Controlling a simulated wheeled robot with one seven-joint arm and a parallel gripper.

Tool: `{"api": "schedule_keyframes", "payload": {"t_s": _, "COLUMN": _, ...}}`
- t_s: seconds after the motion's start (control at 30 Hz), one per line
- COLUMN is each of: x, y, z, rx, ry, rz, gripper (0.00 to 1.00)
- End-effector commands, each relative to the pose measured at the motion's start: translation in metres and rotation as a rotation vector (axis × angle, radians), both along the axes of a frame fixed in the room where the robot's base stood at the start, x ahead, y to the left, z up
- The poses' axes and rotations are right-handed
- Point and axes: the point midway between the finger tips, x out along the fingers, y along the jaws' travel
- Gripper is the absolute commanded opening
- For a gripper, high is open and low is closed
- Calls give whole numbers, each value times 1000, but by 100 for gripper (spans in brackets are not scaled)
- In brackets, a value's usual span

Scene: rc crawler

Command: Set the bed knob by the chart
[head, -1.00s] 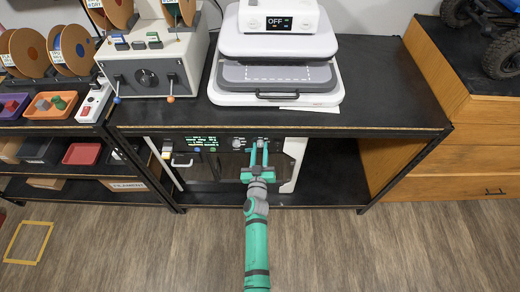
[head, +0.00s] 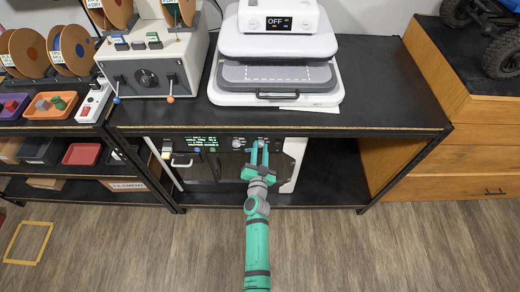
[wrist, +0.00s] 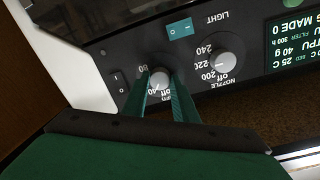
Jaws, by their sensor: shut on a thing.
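The bed knob (wrist: 159,79) is a small pale round dial on the dark front panel of the machine (wrist: 110,58), with marks including 40, 80 and Off around it. My gripper (wrist: 159,88) is shut on this knob, one green finger on each side. The fingers hide part of its scale and its label. In the head view my gripper (head: 260,148) reaches the panel under the black table top. The wrist view is upside down. I cannot make out a chart in these frames.
A similar nozzle knob (wrist: 228,66) sits close beside my fingers, marked Off, 200, 220 and 240. A teal light switch (wrist: 180,29), a black rocker switch (wrist: 119,83) and a lit screen (wrist: 294,41) are on the same panel. The table edge (head: 300,131) overhangs my gripper.

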Motion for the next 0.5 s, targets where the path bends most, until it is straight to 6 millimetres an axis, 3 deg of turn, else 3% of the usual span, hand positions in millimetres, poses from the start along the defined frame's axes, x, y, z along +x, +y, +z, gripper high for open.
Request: {"api": "schedule_keyframes", "payload": {"t_s": 0.5, "x": 0, "y": 1, "z": 0, "rx": 126, "ry": 1, "rz": 2, "gripper": 3}}
